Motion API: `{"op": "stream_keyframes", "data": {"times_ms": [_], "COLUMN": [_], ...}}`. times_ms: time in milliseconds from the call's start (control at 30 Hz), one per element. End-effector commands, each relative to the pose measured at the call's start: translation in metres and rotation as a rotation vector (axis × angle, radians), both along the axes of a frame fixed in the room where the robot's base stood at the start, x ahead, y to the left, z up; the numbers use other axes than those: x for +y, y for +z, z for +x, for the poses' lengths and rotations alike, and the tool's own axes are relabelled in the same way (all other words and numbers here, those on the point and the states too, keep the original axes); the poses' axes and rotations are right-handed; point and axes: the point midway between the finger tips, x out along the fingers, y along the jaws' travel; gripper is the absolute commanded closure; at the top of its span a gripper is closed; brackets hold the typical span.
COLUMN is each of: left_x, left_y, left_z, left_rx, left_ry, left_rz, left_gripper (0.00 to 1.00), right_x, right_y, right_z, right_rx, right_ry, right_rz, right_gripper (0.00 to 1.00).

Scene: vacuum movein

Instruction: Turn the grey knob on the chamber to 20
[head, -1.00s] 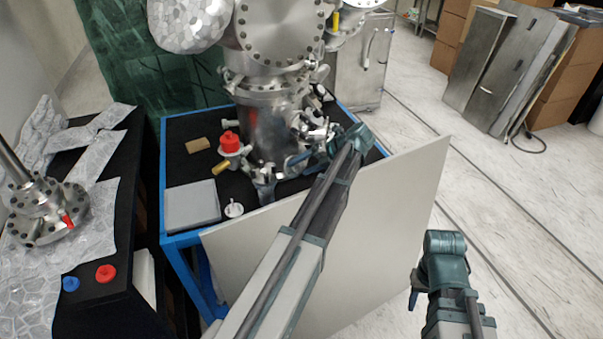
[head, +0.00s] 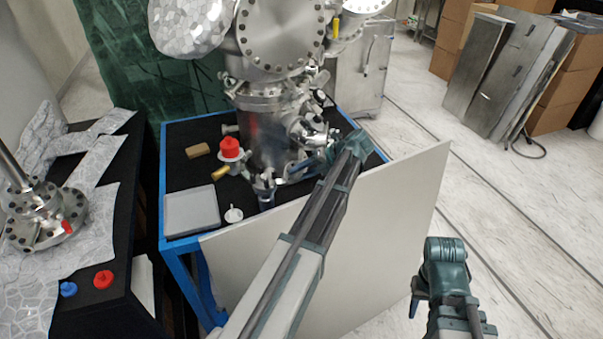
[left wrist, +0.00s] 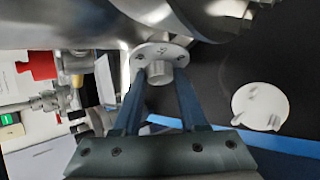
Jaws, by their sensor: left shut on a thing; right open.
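The steel chamber (head: 268,135) stands on a black-topped, blue-framed table. The grey knob (left wrist: 160,72) shows in the left wrist view as a short round stub on a bolted disc with small marks. No number can be read on it. My left gripper (left wrist: 160,84) has one finger on each side of the knob and is shut on it. In the head view my left gripper (head: 312,165) reaches the chamber's lower right side, and the knob cannot be made out there. My right gripper (head: 415,298) is open and empty, apart from the chamber at the lower right.
A white panel (head: 385,230) stands in front of the table, below my left arm. A red-topped valve (head: 230,148), a grey tray (head: 191,211) and a small white disc (head: 233,215) are left of the chamber.

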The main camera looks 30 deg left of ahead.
Motion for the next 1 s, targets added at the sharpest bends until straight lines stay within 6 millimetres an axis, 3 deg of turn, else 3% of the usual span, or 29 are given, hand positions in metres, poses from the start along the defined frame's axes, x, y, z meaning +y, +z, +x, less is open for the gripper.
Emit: {"op": "stream_keyframes", "data": {"times_ms": [100,300,733,767,900,1000], "left_x": [-0.002,-0.002,-0.002,-0.002,-0.002,-0.002], "left_y": [-0.008,-0.008,-0.003,-0.003,-0.003,-0.003], "left_z": [0.003,0.002,0.001,0.001,0.001,0.001], "left_rx": [0.090,0.247,0.303,0.303,0.303,0.302], "left_ry": [-0.038,-0.102,-0.122,-0.122,-0.122,-0.121], "left_rz": [0.045,0.120,0.143,0.143,0.143,0.143], "left_gripper": [1.00,1.00,1.00,0.57,0.31,0.28], "right_x": [0.000,0.000,0.000,0.000,0.000,0.000], "right_y": [-0.020,-0.040,-0.043,-0.043,-0.043,-0.043], "right_z": [0.000,0.000,0.000,0.000,0.000,0.000], "right_rx": [0.000,0.000,0.000,0.000,0.000,0.000], "right_ry": [0.000,0.000,0.000,0.000,0.000,0.000], "right_rz": [0.000,0.000,0.000,0.000,0.000,0.000], "right_gripper": [0.58,0.58,0.58,0.58,0.58,0.58]}}
